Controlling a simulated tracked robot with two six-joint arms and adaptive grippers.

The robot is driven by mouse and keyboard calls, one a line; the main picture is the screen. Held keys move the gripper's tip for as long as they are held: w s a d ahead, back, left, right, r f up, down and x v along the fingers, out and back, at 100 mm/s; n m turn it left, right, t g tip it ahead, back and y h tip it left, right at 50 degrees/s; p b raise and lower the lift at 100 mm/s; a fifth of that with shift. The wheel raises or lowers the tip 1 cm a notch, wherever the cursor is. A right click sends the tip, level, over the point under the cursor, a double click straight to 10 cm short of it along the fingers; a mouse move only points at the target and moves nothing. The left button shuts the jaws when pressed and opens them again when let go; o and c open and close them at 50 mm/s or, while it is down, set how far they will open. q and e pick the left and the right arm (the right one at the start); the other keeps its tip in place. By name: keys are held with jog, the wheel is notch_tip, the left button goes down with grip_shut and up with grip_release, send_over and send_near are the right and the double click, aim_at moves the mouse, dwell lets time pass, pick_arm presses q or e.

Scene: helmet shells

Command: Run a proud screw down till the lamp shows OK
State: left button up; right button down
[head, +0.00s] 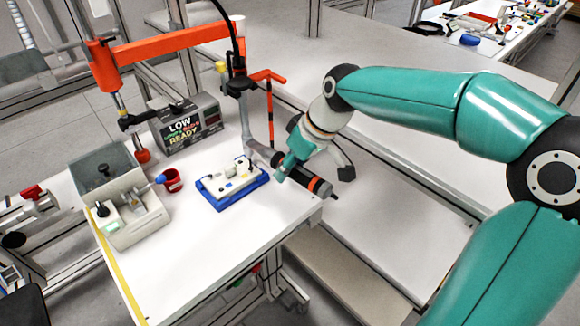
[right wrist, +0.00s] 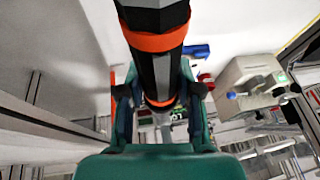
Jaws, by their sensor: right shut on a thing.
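My right gripper (head: 287,165) is shut on a dark powered screwdriver (head: 318,187) with an orange ring, held tilted at the bench's right edge. In the right wrist view its black and orange body (right wrist: 155,50) passes between the jaws (right wrist: 159,94). A white workpiece (head: 232,178) sits in a blue fixture (head: 236,203), left of the screwdriver and apart from it. Small features show on its top, but I cannot tell which screw stands proud. The lamp box (head: 187,125) shows LOW in white and READY in pale green. My left gripper is not in view.
An orange jointed arm (head: 170,44) spans above the back of the bench (head: 200,255). A thin orange-topped stand (head: 268,76) rises behind the screwdriver. The front of the bench is clear.

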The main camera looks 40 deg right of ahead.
jog(key=shift+s+f+b, duration=0.1)
jog(key=shift+f+b, duration=0.65)
jog(key=shift+f, duration=0.15)
dwell(1.6)
dwell(0.5)
